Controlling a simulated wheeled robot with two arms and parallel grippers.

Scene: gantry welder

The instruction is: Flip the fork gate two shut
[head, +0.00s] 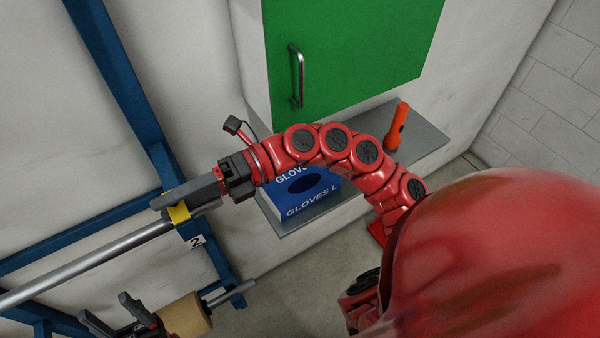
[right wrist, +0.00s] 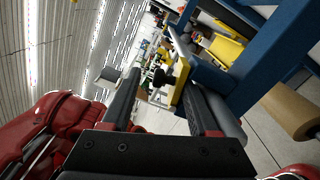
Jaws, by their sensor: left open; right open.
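The yellow fork gate (head: 179,214) is at the end of a steel bar, just above the label "2" (head: 196,241). My right gripper (head: 178,197) is at this gate and partly covers it in the head view. In the right wrist view the gate (right wrist: 182,85), with a black knob (right wrist: 165,78), shows between the two spread fingers of my right gripper (right wrist: 163,95). I cannot tell whether a finger touches it. How far the gate is swung is not clear. My left gripper (head: 116,313) is open at the lower left, beside a tan roll.
The blue frame (head: 150,140) stands along the wall. The steel bar (head: 90,254) runs to the left from the gate. The tan roll (head: 186,316) is below. A glove box (head: 305,203) and an orange torch (head: 397,127) are on a shelf under a green cabinet (head: 350,50).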

